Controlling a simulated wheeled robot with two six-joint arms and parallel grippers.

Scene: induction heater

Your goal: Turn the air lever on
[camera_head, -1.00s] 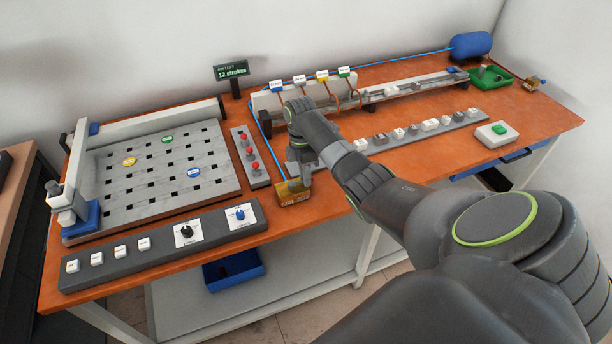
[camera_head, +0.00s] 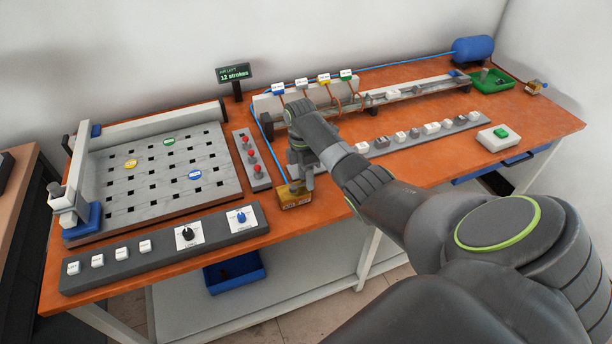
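A small brass-coloured valve block (camera_head: 294,197) sits at the front edge of the orange table, near the middle. My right gripper (camera_head: 303,178) points down at the block's top, just behind its right side. The gripper hides the upper part of the block, so I cannot make out a lever there, nor whether the fingers touch it or are open or shut. A second brass block (camera_head: 535,88) with a small blue part on top stands at the table's far right corner. My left gripper is not in view.
A slotted grey plate (camera_head: 160,178) with coloured discs lies at left. A panel of buttons and knobs (camera_head: 165,247) runs along the front. A strip with red-topped levers (camera_head: 250,160) stands left of my gripper. A small display (camera_head: 233,73) reads "12 strokes".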

